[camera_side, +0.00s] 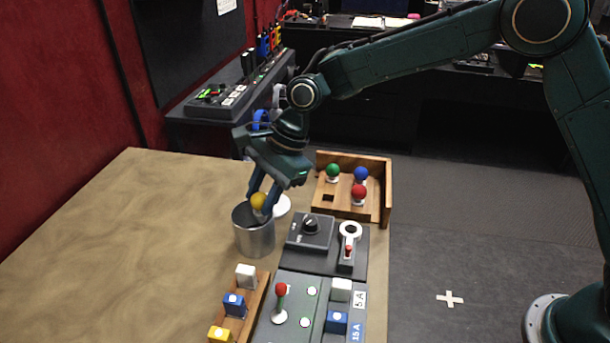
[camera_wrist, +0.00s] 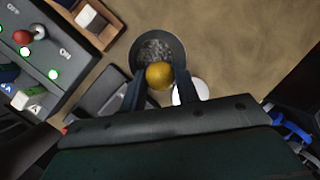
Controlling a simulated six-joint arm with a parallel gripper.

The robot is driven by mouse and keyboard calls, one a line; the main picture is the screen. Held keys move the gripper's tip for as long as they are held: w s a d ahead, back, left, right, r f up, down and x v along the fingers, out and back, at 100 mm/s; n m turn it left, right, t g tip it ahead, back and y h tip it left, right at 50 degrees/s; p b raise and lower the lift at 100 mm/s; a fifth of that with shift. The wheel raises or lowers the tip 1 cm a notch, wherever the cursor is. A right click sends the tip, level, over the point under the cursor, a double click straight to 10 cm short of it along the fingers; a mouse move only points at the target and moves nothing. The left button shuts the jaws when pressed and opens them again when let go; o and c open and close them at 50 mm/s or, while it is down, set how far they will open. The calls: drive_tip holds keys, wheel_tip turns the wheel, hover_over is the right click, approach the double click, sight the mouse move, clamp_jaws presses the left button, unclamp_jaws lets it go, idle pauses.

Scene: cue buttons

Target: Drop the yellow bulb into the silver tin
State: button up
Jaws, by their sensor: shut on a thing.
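The yellow bulb (camera_side: 258,201) is held between the fingertips of my gripper (camera_side: 262,196). It also shows between the two fingers in the wrist view (camera_wrist: 160,75). The silver tin (camera_side: 254,238) stands on the table, upright, right below the bulb. In the wrist view the tin's opening (camera_wrist: 155,44) lies behind the bulb, and the bulb overlaps its near part. In the side view the bulb appears at the tin's rim; whether it touches the rim I cannot tell.
A white disc (camera_side: 280,206) lies beside the tin. A wooden tray (camera_side: 326,162) with green, blue and red bulbs stands behind. A control panel (camera_side: 300,283) and a wooden rack (camera_side: 256,298) with blocks are in front. The table's left side is clear.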

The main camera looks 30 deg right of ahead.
drive_tip(key=o, duration=1)
drive_tip(key=shift+f, duration=0.1)
drive_tip(key=shift+o, duration=0.2)
drive_tip(key=v, duration=1.4)
